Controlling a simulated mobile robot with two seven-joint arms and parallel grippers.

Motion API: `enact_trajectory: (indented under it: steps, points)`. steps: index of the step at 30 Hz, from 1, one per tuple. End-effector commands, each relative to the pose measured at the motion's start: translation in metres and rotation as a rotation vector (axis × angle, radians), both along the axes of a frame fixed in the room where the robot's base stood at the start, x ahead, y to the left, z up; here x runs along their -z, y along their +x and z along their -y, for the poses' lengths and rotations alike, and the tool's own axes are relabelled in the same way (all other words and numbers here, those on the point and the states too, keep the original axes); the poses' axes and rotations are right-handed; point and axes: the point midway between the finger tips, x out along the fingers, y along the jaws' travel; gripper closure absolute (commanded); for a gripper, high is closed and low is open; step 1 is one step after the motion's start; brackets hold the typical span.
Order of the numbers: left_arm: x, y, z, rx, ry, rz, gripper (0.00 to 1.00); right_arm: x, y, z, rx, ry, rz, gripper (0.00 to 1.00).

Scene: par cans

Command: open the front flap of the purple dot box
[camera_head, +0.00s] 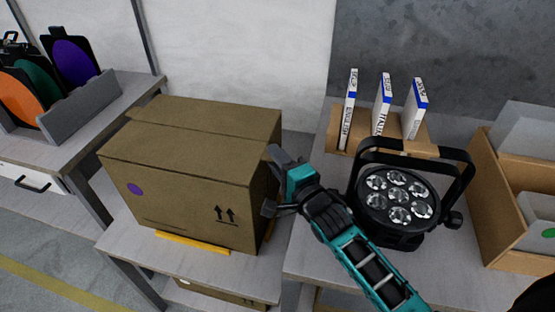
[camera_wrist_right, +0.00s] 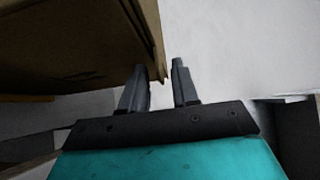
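The cardboard box (camera_head: 190,209) stands on a grey table in the head view. Its purple dot (camera_head: 134,189) is on the face towards me, at the left, with two printed arrows at the right. The front top flap (camera_head: 180,152) lies down over the top; the rear flap (camera_head: 215,118) lies behind it, its left edge seeming slightly raised. My right gripper (camera_head: 270,181) is at the box's right side, fingers apart and empty. In the right wrist view, the box's edge (camera_wrist_right: 157,45) is close by the left fingertip; contact cannot be told. My left gripper is not in view.
A black par can light (camera_head: 398,199) stands on the right table behind my right arm. White-and-blue cartons (camera_head: 382,103) stand in a wooden rack behind it. An open cardboard box (camera_head: 490,200) is far right. Coloured discs (camera_head: 75,62) stand on the left bench. Yellow strips (camera_head: 192,243) lie under the box.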

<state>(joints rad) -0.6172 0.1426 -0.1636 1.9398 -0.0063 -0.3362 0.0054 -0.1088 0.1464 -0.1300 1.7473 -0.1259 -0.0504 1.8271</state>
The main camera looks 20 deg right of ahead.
Motion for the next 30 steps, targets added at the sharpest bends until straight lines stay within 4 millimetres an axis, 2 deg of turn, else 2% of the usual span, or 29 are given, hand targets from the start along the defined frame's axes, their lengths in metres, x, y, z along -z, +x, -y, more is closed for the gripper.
enact_trajectory:
  steps: [1,10,30]
  points:
    - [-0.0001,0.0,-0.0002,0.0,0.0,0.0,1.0,0.0,-0.0001,-0.0001,0.0,0.0,0.0,0.71]
    - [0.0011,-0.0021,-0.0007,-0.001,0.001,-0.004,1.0,0.0,-0.0003,0.0,0.0,0.0,0.0,1.0]
    - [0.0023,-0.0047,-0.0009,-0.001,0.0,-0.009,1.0,0.0002,-0.0005,0.0002,0.0,0.0,0.0,1.0]
